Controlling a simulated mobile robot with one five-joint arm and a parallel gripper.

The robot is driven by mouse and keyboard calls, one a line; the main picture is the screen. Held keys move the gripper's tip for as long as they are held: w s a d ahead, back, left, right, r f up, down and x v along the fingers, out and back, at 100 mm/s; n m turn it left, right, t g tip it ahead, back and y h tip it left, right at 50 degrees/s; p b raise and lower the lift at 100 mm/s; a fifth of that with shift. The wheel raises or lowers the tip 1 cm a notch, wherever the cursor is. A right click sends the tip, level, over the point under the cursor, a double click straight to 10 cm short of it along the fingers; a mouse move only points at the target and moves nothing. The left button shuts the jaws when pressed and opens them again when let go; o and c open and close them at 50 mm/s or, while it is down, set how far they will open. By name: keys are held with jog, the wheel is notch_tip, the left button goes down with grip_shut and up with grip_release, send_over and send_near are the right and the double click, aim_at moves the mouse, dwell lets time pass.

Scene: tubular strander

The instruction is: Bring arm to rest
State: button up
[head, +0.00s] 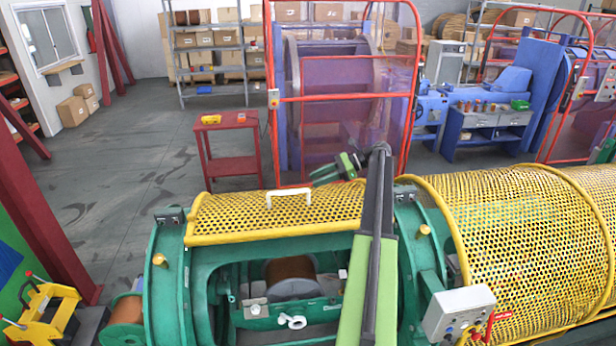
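My arm, green and dark grey, rises from the bottom centre and extends over the strander. It bends at its top, and my gripper (324,174) points left there, just above the back edge of the yellow perforated cover (235,213) in the picture. The gripper is small and dark, so I cannot tell whether its fingers are open or shut. I see nothing clearly held in it. The cover has a white handle (289,197) on it, apart from the gripper in the picture. Below it is an opening in the green machine frame (165,285), with a copper-coloured spool (290,277) inside.
A larger yellow mesh guard (530,235) covers the right side. A grey control box (460,312) with a red lever stands at the lower right. A red table (228,140) and red-framed purple enclosure (340,95) stand behind. Open grey floor (130,150) lies at the left.

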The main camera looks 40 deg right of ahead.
jog(key=shift+s+d+r, duration=0.1)
jog(key=shift+s+d, duration=0.05)
jog(key=shift+s, duration=0.05)
dwell(0.3)
